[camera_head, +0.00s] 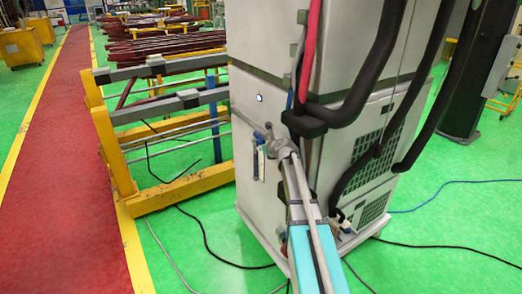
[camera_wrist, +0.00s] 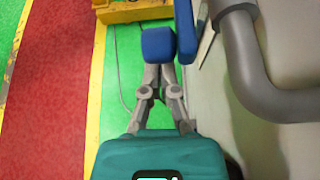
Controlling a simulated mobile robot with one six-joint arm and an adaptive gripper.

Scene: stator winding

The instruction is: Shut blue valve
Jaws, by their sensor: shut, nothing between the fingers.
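The blue valve handle (camera_head: 256,140) is on the front face of the tall grey cabinet and points downward in the head view. In the wrist view a blue block (camera_wrist: 158,45) shows just beyond my fingertips, with a longer blue piece (camera_wrist: 184,32) to its right. My gripper (camera_head: 271,133) is shut and empty, close to the right of the handle in the head view. In the wrist view my gripper (camera_wrist: 157,72) has its grey fingers together below the blue block. I cannot tell whether they touch it. The valve body is partly hidden by my gripper.
A thick grey pipe (camera_wrist: 245,65) runs close on the right in the wrist view. Black hoses (camera_head: 368,75) and a red hose (camera_head: 311,45) hang along the cabinet (camera_head: 245,100). A yellow and grey rack (camera_head: 118,150) stands left. Cables lie on the green floor (camera_head: 200,255).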

